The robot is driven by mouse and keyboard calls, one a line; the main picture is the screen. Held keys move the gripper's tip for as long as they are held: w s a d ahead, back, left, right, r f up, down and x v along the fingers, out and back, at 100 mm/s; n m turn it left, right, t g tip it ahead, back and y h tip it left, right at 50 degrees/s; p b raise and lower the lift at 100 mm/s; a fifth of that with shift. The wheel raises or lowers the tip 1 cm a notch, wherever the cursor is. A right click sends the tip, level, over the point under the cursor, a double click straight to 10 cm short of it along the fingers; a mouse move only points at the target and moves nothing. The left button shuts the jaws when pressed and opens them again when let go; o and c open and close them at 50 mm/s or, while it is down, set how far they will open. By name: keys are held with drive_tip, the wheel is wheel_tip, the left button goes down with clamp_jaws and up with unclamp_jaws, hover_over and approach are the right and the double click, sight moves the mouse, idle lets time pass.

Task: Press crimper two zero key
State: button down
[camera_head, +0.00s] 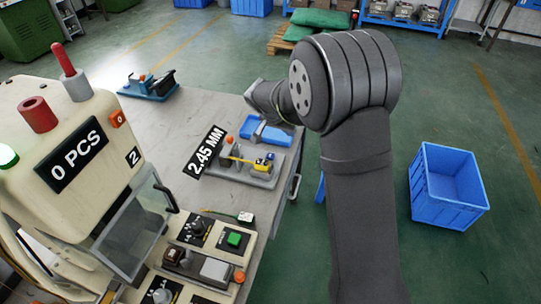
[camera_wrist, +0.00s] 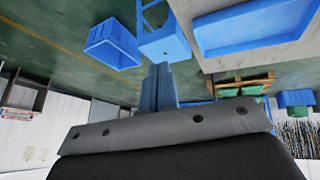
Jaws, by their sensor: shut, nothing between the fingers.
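The cream crimper (camera_head: 62,190) stands at the left in the head view, marked with a "2" label. Its display (camera_head: 72,163) reads "0 PCS". A small orange-red key (camera_head: 117,118) with a 0-like mark sits at the upper right of its front, above the "2". My gripper (camera_wrist: 158,70) shows in the wrist view with its two fingers together, empty. In the head view my arm rises right of the table, its wrist well to the right of the crimper. The fingers cannot be made out there. The key is not seen in the wrist view.
The grey table (camera_head: 165,127) holds a "2.45 MM" sign (camera_head: 205,153), a fixture (camera_head: 245,165) with blue and yellow parts, and a control panel with a green button (camera_head: 234,239). A blue device (camera_head: 150,85) stands at the back. A blue crate (camera_head: 447,188) is on the floor.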

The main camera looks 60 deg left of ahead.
sight(269, 157)
drive_tip(key=s+a+f+n+t+y, duration=0.1)
drive_tip(key=s+a+n, duration=0.3)
drive_tip(key=n, duration=0.4)
drive_tip(key=shift+s+t+y, duration=0.5)
drive_tip(key=shift+t+y, duration=0.1)
drive_tip(key=shift+y, duration=0.3)
drive_tip(key=shift+a+f, duration=0.1)
drive_tip(key=shift+f, duration=4.3)
drive_tip(key=shift+f, duration=0.1)
drive_tip(key=shift+f, duration=0.3)
drive_tip(key=shift+f, duration=0.15)
